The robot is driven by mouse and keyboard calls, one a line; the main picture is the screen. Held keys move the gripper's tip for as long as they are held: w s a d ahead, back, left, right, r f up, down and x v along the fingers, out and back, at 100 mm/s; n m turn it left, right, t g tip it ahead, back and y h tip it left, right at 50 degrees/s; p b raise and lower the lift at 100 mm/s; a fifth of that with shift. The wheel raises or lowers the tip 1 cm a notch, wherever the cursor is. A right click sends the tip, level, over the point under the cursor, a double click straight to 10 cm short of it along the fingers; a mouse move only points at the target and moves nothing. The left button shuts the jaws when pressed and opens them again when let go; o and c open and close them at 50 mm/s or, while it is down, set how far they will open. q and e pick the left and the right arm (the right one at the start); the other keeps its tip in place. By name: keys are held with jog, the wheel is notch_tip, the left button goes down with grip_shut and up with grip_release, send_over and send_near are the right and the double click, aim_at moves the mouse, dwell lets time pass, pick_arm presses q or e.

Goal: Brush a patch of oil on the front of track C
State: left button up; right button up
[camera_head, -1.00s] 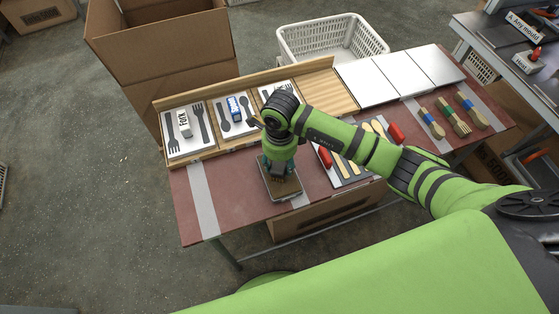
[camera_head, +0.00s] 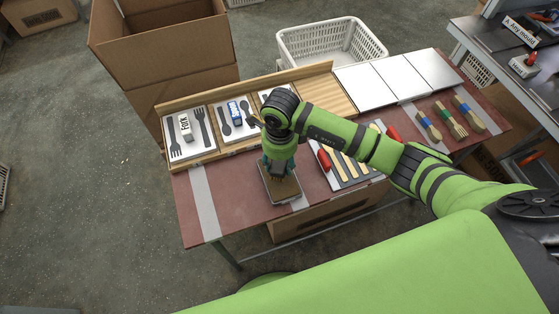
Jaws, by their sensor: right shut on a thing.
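My right gripper (camera_head: 278,168) points down over a small shallow tray (camera_head: 293,196) near the front edge of the red table. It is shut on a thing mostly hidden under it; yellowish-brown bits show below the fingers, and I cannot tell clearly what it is. Behind it, a wooden rack (camera_head: 205,158) holds a fork panel (camera_head: 176,150), a spoon panel (camera_head: 224,131) and a third panel (camera_head: 266,98), partly hidden by my arm. No letter C is readable, so I cannot tell which is track C. My left gripper is not in view.
A metal sheet with wooden sticks and red handles (camera_head: 323,160) lies right of my gripper, partly under my arm. Three brushes (camera_head: 450,121) lie further right. White plates (camera_head: 398,76), a white basket (camera_head: 332,42) and a cardboard box (camera_head: 165,55) stand behind. The table's left front is clear.

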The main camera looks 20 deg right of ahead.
jog(key=shift+r+p, duration=1.3)
jog(key=shift+r, duration=0.95)
